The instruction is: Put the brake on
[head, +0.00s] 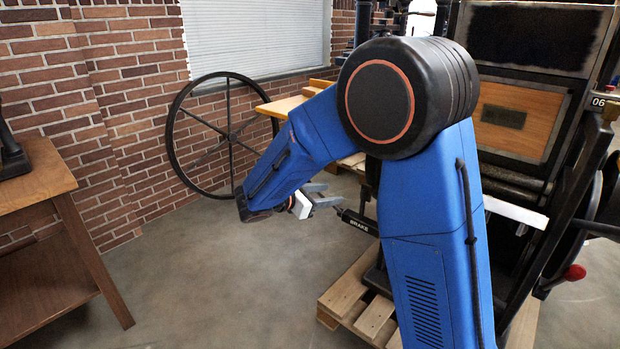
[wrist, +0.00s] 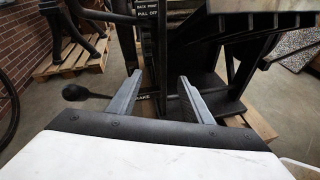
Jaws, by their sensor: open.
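The brake lever (head: 358,221) is a dark bar lettered BRAKE, low on the left side of the press in the head view. In the wrist view its round black knob (wrist: 75,92) lies left of my left finger, and the bar runs rightward behind that finger, with lettering showing between the fingers. My gripper (wrist: 160,79) is open and empty. In the head view my gripper (head: 333,194) is just above and left of the lettered bar. I cannot tell whether it touches the bar. The knob is not clear in the head view.
The press (head: 520,120) stands on a wooden pallet (head: 350,300); a red knob (head: 575,272) is at its right. A large spoked wheel (head: 232,135) stands by the brick wall. A wooden table (head: 40,185) is at the left. The floor between is clear.

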